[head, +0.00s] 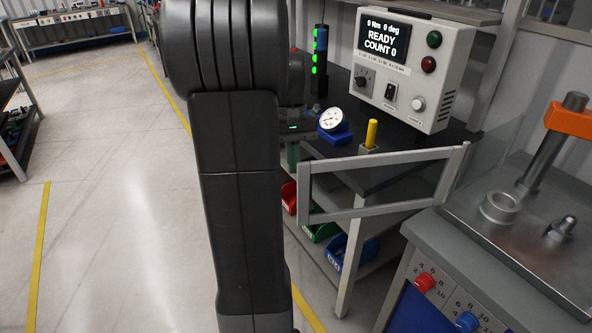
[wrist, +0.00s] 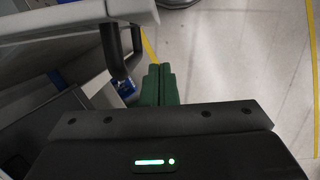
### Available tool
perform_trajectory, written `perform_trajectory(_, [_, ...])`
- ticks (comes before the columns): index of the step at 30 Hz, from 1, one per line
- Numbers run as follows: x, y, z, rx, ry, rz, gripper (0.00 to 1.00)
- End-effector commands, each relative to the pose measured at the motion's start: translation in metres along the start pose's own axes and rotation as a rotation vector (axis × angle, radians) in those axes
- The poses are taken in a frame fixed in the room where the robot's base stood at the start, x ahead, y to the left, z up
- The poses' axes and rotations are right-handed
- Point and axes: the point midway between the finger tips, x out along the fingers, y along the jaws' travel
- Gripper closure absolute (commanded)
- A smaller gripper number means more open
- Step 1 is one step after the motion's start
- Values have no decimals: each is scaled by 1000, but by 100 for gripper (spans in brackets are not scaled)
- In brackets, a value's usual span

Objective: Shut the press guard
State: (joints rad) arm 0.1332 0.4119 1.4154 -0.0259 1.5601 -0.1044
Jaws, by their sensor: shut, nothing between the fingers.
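The press guard, a grey metal frame (head: 385,158) around what looks like a clear panel, stands swung out to the left of the press, over the gap beside the bench. The press (head: 545,150), with a steel column and orange collar, stands at the right edge, its work area exposed. My gripper (wrist: 158,85) has green fingers, shut together and empty in the wrist view. In the head view its fingers (head: 293,155) show just left of the guard's free end, partly hidden by my arm. Whether they touch the guard cannot be told.
A control box (head: 415,65) reading "READY COUNT 0" stands on the dark bench. A dial gauge (head: 332,119) and yellow-handled tool (head: 371,134) sit behind the guard. Bins (head: 350,252) fill the shelf below. Open floor (head: 110,200) lies left.

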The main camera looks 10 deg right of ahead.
Motion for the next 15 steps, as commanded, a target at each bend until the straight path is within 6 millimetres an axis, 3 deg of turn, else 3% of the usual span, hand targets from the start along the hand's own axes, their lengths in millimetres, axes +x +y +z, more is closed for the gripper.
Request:
perform_trajectory(1, [-2,0,11,1,3,1,100])
perform_trajectory(6, [3,0,30,0,3,1,100])
perform_trajectory(15, [6,0,37,0,3,1,100])
